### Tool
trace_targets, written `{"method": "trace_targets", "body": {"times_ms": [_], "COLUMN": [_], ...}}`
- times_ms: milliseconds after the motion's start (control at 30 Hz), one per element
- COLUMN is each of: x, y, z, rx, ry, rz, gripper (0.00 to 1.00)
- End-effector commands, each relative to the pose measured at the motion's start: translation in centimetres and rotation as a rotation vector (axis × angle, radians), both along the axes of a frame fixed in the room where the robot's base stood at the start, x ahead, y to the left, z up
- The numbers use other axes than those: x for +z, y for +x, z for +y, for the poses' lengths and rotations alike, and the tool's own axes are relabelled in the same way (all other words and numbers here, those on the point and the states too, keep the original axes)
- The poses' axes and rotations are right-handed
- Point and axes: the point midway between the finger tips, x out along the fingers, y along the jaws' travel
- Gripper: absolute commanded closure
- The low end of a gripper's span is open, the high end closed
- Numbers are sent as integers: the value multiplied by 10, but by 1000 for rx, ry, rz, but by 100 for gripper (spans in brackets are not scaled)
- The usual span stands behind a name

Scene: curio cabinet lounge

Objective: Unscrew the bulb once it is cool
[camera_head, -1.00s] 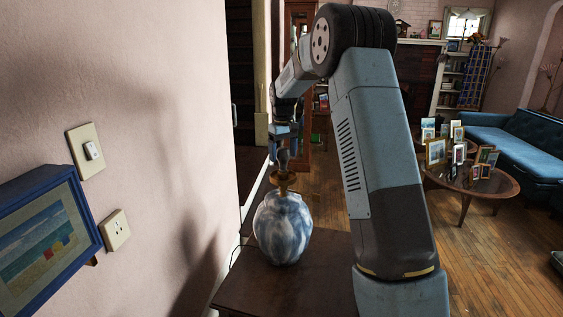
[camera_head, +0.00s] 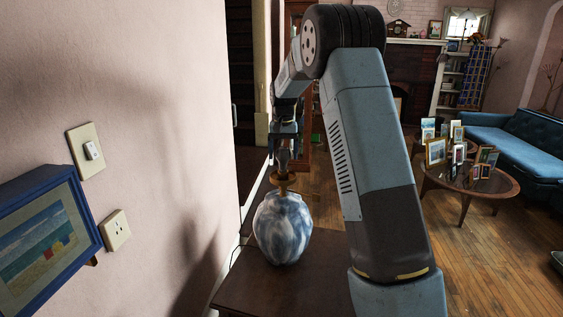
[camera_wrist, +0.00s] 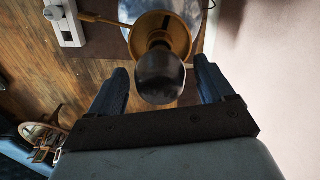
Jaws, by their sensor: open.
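The bulb (camera_wrist: 160,76) is dark grey and unlit. It sits upright in a brass socket (camera_wrist: 168,34) on top of a blue and white marbled lamp base (camera_head: 283,228). In the head view the bulb (camera_head: 283,160) shows just above the socket, partly covered by my gripper. My gripper (camera_head: 284,143) is above the lamp, pointing down. In the wrist view its two blue fingers (camera_wrist: 160,88) are open, one on each side of the bulb, with a visible gap on both sides. The bulb is not gripped.
The lamp stands on a dark wooden table (camera_head: 300,280) close to the pink wall (camera_head: 190,130). A light switch (camera_head: 88,150), an outlet (camera_head: 116,230) and a blue-framed picture (camera_head: 45,235) are on that wall. A round table (camera_head: 470,188) with several frames stands far right.

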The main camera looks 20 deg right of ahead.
Motion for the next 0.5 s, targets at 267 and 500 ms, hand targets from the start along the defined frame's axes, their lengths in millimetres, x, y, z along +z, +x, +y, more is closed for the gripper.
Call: {"method": "trace_targets", "body": {"times_ms": [267,500], "x": [0,0], "y": [0,0], "z": [1,1], "rx": [-164,-308], "ry": [0,0], "rz": [0,0], "gripper": [19,19]}}
